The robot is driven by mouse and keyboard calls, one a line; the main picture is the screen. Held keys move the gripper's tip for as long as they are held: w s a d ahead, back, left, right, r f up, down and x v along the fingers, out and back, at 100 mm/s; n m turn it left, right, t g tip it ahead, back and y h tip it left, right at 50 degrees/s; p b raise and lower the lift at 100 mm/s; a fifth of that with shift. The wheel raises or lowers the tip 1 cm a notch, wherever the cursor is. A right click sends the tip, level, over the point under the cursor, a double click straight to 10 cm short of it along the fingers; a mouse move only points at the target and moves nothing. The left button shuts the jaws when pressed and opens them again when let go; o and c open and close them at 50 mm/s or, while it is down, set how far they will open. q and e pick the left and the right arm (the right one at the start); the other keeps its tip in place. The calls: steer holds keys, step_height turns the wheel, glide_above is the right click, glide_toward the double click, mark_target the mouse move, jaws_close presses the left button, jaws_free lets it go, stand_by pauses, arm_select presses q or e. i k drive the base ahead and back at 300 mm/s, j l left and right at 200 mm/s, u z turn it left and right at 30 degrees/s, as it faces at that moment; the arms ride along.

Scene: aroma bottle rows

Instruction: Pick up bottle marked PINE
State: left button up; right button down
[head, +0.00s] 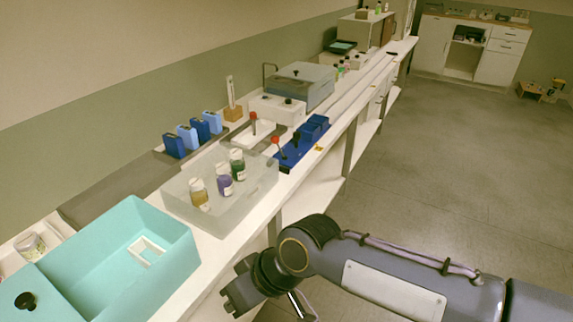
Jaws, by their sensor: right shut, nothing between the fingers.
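Three small bottles with pale caps stand in a row in a clear tray (250,198) on the long white bench. The near one is an amber bottle (199,195), the middle one a purple bottle (224,182), and the far one a green bottle (238,166). Their labels are too small to read, so I cannot tell which is marked PINE. My right gripper (229,300) is shut and empty, low in front of the bench edge, apart from the bottles. My left gripper is not in view.
A teal bin (165,215) stands left of the clear tray. Several blue boxes (190,137) line up behind it. A blue rack (304,143) and red-knobbed tools stand to the right, with a grey lidded box (303,85) beyond. Open floor (440,170) lies right of the bench.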

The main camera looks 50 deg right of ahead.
mark_target(238, 165)
steer(key=z, duration=1.45)
steer(key=u, duration=0.55)
steer(key=i+l+u, duration=0.1)
steer(key=u, duration=0.35)
steer(key=l+u, duration=0.4)
steer(key=i+l+u, duration=0.1)
steer(key=u, duration=0.35)
steer(key=l+u, duration=0.45)
steer(key=k+l+u, duration=0.1)
steer(key=l, duration=0.35)
steer(key=l+u, duration=0.1)
steer(key=l, duration=0.3)
steer(key=k+l, duration=0.2)
steer(key=l, duration=0.25)
steer(key=k+l+u, duration=0.15)
steer(key=l, duration=0.25)
steer(key=l+u, duration=0.1)
steer(key=l, duration=0.35)
steer(key=k, duration=0.05)
